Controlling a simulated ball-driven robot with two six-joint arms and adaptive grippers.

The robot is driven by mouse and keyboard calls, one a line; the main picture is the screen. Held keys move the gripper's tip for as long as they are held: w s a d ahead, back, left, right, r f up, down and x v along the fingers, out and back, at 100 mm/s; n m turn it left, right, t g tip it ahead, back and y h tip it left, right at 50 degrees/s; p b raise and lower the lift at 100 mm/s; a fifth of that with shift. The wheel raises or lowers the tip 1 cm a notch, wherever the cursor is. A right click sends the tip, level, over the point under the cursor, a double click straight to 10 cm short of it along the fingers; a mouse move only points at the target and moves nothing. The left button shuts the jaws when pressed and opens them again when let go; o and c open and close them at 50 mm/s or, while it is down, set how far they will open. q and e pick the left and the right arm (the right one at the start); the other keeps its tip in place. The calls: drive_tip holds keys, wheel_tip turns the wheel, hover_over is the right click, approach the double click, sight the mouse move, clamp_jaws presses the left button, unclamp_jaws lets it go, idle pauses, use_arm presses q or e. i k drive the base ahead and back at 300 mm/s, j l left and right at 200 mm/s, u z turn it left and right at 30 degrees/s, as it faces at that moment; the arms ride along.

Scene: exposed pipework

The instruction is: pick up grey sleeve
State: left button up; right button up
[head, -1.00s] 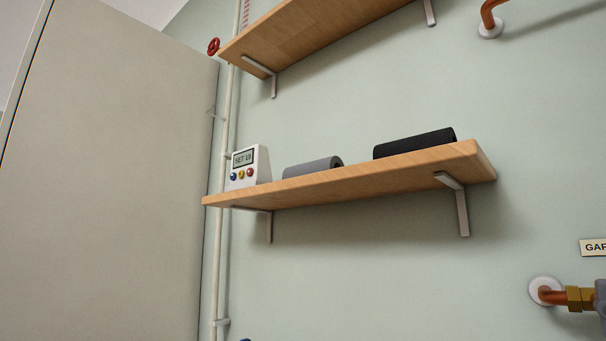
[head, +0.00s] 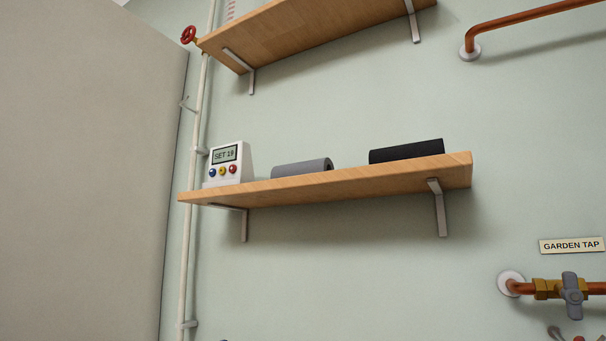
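The grey sleeve (head: 301,168) lies on its side on the lower wooden shelf (head: 330,185), near the middle. Its dark open end faces right, and the shelf's front edge hides its underside. A black sleeve (head: 407,151) lies to its right on the same shelf, apart from it. Neither of my grippers shows in the head view.
A white control box (head: 229,164) reading "SET 19" stands left of the grey sleeve. An upper shelf (head: 310,30) hangs above. A pale vertical pipe (head: 191,215) and a large panel (head: 85,170) are at left. A grey-handled tap (head: 571,295) on copper pipe is lower right.

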sight(323, 164)
drive_tip(key=z, duration=1.7)
drive_tip(key=u, duration=1.7)
drive_tip(key=k+u, duration=0.75)
